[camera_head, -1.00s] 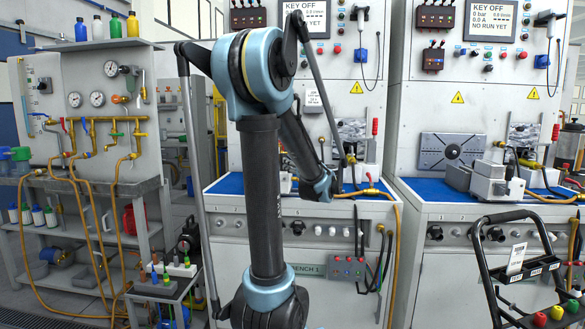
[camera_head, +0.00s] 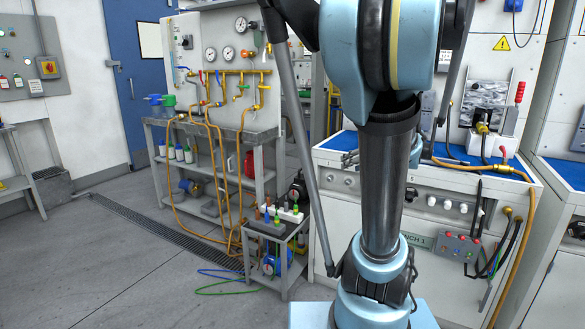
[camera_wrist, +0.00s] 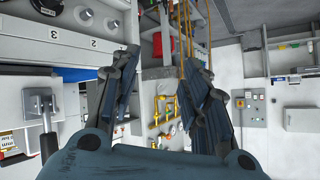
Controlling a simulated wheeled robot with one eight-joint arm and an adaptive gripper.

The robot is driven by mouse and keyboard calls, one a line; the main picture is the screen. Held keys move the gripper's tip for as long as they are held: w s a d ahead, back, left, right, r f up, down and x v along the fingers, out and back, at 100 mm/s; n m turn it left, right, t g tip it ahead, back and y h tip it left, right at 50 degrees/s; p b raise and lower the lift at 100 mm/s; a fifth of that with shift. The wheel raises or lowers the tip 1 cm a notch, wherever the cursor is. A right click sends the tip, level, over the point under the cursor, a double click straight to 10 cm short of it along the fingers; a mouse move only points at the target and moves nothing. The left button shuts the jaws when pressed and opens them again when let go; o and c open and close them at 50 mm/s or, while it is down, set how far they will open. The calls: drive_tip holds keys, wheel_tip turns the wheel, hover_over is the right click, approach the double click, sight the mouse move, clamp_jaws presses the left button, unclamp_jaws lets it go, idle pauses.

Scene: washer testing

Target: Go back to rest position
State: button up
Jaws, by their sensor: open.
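My gripper (camera_wrist: 157,68) is open in the wrist view. Its two dark fingers stand apart, and nothing is between them but the distant background. In the head view my upper arm stands upright in front of the bench and hides most of the forearm and gripper. The bench (camera_head: 440,222), labelled BENCH 1, is behind my arm, with a blue top. A clamped fixture with a red-handled lever (camera_head: 519,93) stands on its right part.
A grey pipe and gauge rack (camera_head: 262,150) with orange hoses stands left of the bench. A small side table (camera_head: 283,236) is in front of it, with a green hose (camera_head: 222,288) on the floor.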

drive_tip(key=s+a+f+g+h, duration=0.1)
drive_tip(key=s+a+f+g, duration=0.1)
drive_tip(key=s+a+f, duration=0.3)
drive_tip(key=s+a+f+g, duration=0.1)
drive_tip(key=s+f+g, duration=0.15)
drive_tip(key=s, duration=0.45)
drive_tip(key=s+d+f+m+g+h, duration=0.2)
drive_tip(key=s+f, duration=0.5)
drive_tip(key=s, duration=0.5)
drive_tip(key=d+g+h, duration=0.1)
drive_tip(key=h, duration=0.1)
drive_tip(key=shift+s+d+f+h, duration=0.15)
drive_tip(key=shift+s+f+h, duration=0.05)
drive_tip(key=shift+h, duration=0.1)
drive_tip(key=shift+w+f, duration=0.2)
drive_tip(key=shift+w, duration=0.3)
